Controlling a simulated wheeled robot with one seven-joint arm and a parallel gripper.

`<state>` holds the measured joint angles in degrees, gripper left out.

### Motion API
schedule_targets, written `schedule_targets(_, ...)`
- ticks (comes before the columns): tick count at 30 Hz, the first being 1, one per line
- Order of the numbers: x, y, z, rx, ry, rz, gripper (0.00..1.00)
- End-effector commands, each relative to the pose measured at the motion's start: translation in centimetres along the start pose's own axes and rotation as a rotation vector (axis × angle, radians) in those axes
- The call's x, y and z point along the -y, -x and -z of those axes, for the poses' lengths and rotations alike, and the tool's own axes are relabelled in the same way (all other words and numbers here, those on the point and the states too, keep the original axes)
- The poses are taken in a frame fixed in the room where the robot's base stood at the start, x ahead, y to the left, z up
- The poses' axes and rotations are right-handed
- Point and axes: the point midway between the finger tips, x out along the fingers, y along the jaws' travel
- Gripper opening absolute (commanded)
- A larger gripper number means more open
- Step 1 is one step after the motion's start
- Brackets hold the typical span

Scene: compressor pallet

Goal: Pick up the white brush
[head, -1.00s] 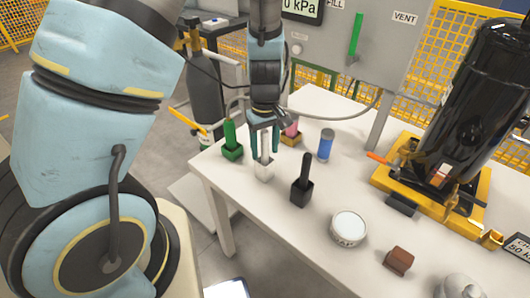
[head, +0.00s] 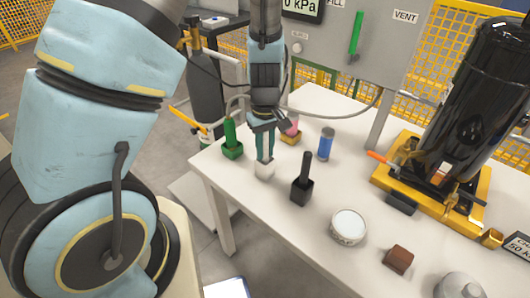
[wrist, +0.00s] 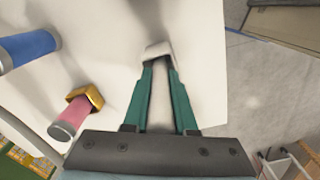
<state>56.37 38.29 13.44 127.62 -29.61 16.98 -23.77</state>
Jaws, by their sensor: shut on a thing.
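The white brush (head: 264,171) is upright near the left edge of the white table, with its square white base showing below my fingers. My gripper (head: 265,157) points down with its two green fingers shut on the brush's handle. In the wrist view my gripper (wrist: 158,72) has a finger on each side of the pale handle, and the white brush's base (wrist: 158,50) shows just beyond the fingertips. The fingers hide most of the handle in the head view. The base appears to be at the table top; I cannot tell any gap.
A green brush (head: 231,140) stands close left, a black brush (head: 303,182) close right. A pink-handled brush with a yellow base (head: 291,134) and a blue cylinder (head: 326,144) stand behind. A white tin (head: 348,227) and brown block (head: 398,259) are nearer the front.

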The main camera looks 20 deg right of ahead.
Motion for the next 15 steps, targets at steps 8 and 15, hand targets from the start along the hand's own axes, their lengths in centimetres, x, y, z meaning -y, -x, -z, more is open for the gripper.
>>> schedule_targets(8,0.0,0.0,0.0,0.0,0.0,0.0,0.0)
schedule_targets(15,-0.1,1.0,0.1,-0.003,-0.001,-0.003,0.0)
